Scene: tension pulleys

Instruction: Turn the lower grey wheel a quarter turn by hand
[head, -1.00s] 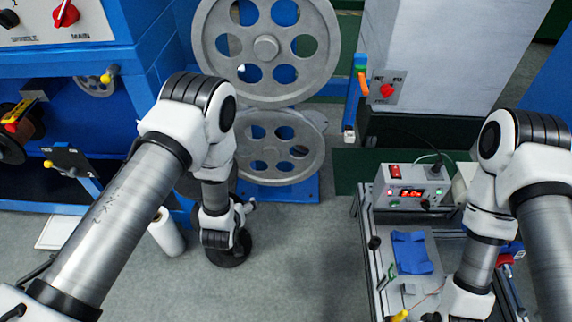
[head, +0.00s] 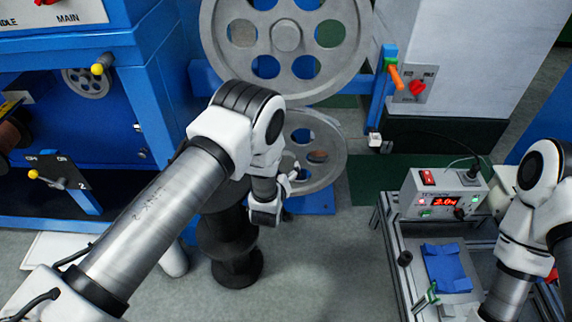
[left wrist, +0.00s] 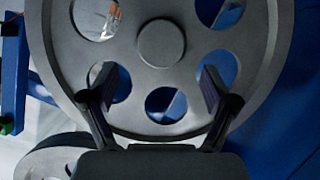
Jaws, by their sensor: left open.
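The lower grey wheel (head: 335,147) stands below the big upper grey wheel (head: 286,37) in the head view. It has round holes, and my left arm hides its left part. My left gripper (head: 288,184) is small and partly hidden at the lower left of this wheel. In the left wrist view a grey wheel with a round hub (left wrist: 160,42) and several holes fills most of the picture. The open fingers of my left gripper (left wrist: 155,88) overlap its face, spread on either side of a hole. I cannot tell whether they touch it. My right gripper is out of view.
A black spool-like stand (head: 236,262) is beside my left forearm. A blue machine (head: 120,50) is at the left. An orange-handled lever (head: 396,78) is right of the upper wheel. A power supply (head: 443,193) stands on a metal-framed bench at the right.

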